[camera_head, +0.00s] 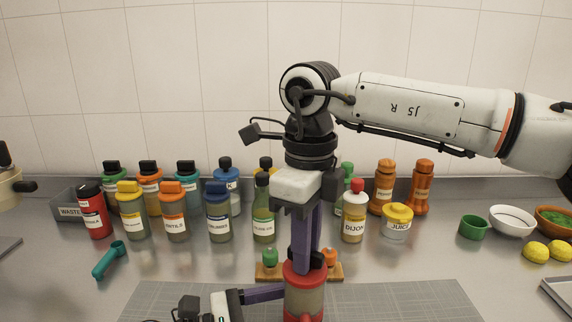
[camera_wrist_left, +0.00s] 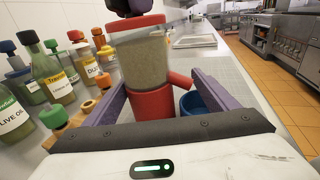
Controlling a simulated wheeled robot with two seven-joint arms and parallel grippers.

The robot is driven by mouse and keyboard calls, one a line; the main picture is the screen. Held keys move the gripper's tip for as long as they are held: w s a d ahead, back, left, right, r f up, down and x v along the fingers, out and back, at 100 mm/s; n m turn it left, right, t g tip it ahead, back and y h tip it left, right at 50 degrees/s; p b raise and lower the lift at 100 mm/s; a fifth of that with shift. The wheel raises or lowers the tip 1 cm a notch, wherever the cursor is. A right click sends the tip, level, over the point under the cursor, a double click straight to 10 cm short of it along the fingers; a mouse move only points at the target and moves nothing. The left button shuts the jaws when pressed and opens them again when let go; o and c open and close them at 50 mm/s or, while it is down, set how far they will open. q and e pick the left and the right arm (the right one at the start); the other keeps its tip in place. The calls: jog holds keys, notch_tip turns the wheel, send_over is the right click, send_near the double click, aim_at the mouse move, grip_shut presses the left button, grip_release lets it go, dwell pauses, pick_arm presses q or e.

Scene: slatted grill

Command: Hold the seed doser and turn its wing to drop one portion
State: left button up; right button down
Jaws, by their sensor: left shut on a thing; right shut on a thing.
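The seed doser (camera_head: 304,297) stands upright at the bottom middle of the head view, with a red top, a clear body of pale seeds and red below. My right gripper (camera_head: 307,258) comes down from above, its purple fingers shut on the dark wing at the doser's top. My left gripper (camera_head: 268,293) reaches in low from the left and is shut on the doser. In the left wrist view the doser (camera_wrist_left: 143,62) stands between the purple fingers, with a red spout to the right. A blue cup (camera_wrist_left: 194,104) sits below the spout. Its contents are hidden.
Several labelled bottles (camera_head: 173,215) and a waste bin (camera_head: 69,206) line the back. A small wooden rack (camera_head: 268,272) stands just behind the doser. A teal scoop (camera_head: 108,259) lies left. Bowls (camera_head: 512,221) and lemons (camera_head: 536,252) are at right. A grey mat (camera_head: 400,302) lies mostly clear.

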jog(key=shift+m, duration=0.6)
jog(key=m, duration=0.3)
jog(key=shift+m, duration=0.3)
jog(key=m, duration=0.2)
jog(key=shift+m, duration=0.4)
